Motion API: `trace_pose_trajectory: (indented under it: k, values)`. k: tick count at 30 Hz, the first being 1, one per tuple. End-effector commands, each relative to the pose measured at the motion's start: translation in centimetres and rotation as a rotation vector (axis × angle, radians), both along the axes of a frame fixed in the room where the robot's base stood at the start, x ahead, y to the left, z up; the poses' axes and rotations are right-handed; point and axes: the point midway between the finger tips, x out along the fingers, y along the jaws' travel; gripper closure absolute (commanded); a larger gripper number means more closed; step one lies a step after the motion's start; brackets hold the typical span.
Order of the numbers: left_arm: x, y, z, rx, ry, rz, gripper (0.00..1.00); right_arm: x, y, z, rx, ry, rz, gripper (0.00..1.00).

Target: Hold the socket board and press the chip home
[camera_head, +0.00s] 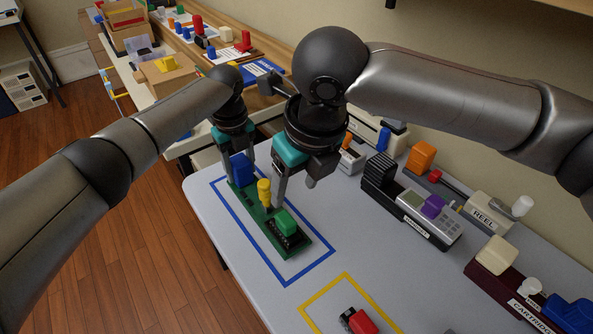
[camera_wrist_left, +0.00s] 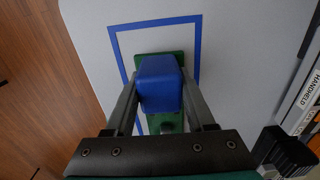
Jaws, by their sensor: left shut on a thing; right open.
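The green socket board (camera_head: 263,222) lies on the grey table inside a blue outline. A blue block (camera_head: 241,169) stands at its far end, a yellow knob (camera_head: 264,191) near its middle, and a green block (camera_head: 287,222) over a dark part at its near end. Which part is the chip I cannot tell for sure. My left gripper (camera_head: 240,180) is shut on the blue block, which sits between its fingers in the left wrist view (camera_wrist_left: 160,85). My right gripper (camera_head: 295,197) is open and empty, just right of the yellow knob; its height above the board is unclear.
A yellow outline (camera_head: 344,275) holds a red and black item (camera_head: 358,321) at the near edge. A handheld stand (camera_head: 411,208), a reel stand (camera_head: 487,212) and a cartridge stand (camera_head: 513,293) line the right side. Bare table lies between them and the board.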

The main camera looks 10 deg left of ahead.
Motion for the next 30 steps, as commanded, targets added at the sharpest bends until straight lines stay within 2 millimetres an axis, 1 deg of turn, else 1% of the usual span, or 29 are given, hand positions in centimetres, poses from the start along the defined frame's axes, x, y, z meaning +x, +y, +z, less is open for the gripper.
trace_pose_trajectory:
  k: [1,25,26,30]
  values:
    - [-0.35,-0.01,-0.55,0.002,0.011,0.000,1.00,-0.01,0.02,-0.06,0.000,0.000,0.000,0.34]
    - [-0.35,0.01,-0.55,0.002,0.012,0.000,1.00,-0.02,0.02,-0.05,0.000,0.000,0.000,0.34]
    - [-0.35,0.01,-0.55,0.002,0.012,0.000,0.43,-0.02,0.02,-0.05,0.000,0.000,0.000,0.34]
    - [-0.25,0.01,-0.40,0.002,0.008,0.000,0.27,-0.01,0.02,-0.05,0.000,0.000,0.000,0.34]
